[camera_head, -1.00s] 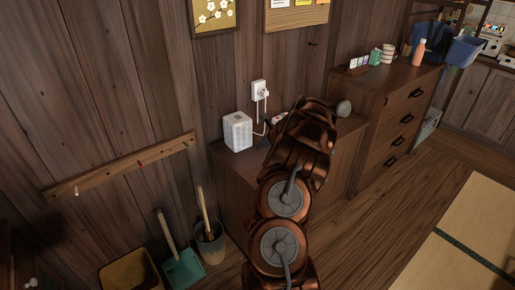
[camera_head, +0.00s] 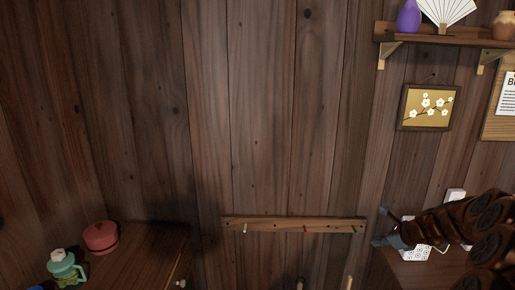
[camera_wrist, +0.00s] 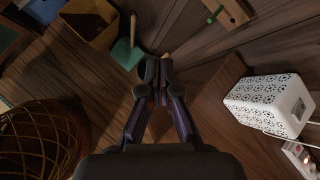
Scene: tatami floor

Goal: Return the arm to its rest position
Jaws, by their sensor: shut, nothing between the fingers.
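My arm reaches in from the lower right of the head view, bent. My gripper (camera_head: 383,240) is at its left end, in front of the wooden wall and close to the left of the white patterned box (camera_head: 415,236). In the wrist view my gripper (camera_wrist: 158,68) has its fingers together with nothing between them. The white box (camera_wrist: 268,104) is to the right of the fingers there, apart from them. The rest of the arm runs out of the head view at the right edge.
A wooden peg rail (camera_head: 290,225) is on the wall left of my gripper. A red pot (camera_head: 100,237) and a teal jar (camera_head: 66,268) stand on a cabinet at lower left. The wrist view shows a yellowish bin (camera_wrist: 90,20), a woven basket (camera_wrist: 40,140) and a power strip (camera_wrist: 300,158).

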